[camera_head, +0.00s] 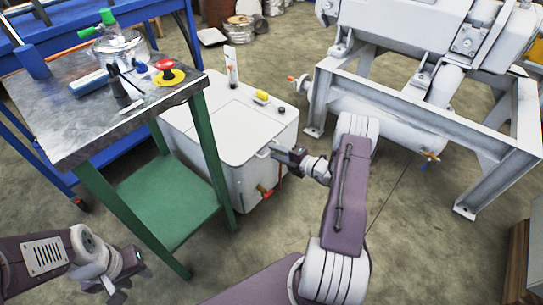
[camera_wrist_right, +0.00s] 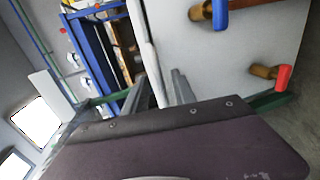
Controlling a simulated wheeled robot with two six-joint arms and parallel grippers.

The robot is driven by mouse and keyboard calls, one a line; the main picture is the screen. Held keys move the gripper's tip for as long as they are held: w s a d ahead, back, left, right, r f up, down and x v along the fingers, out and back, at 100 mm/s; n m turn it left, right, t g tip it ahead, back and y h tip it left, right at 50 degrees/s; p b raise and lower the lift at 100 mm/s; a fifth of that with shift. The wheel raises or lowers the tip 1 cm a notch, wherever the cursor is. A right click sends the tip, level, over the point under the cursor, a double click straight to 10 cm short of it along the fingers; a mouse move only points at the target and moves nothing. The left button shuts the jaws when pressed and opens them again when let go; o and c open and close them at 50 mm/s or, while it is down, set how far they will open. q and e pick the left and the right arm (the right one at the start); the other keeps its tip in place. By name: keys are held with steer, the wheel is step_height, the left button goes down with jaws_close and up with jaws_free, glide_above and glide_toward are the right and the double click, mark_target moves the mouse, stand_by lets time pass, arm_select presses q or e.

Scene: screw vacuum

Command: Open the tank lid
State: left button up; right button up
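The tank (camera_head: 185,130) is a white box on the floor beside the green-legged table. Its lid (camera_head: 235,130) lies flat and looks closed, with a small handle (camera_head: 262,153) at its front right edge. My right gripper (camera_head: 276,153) is at this handle. In the right wrist view its two grey fingers (camera_wrist_right: 160,92) stand apart, with a white bar (camera_wrist_right: 153,62) between them. I cannot tell whether they touch it. My left gripper (camera_head: 122,284) is low at the left, away from the tank, with its fingers spread and empty.
The metal-topped table (camera_head: 60,120) stands close at the tank's left and carries a glass jar (camera_head: 122,48), tools and a red knob. A white machine frame (camera_head: 480,140) stands at the right.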

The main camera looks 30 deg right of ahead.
steer(key=shift+b+x, duration=0.3)
steer(key=shift+x, duration=0.85)
jaws_close()
stand_by(0.5)
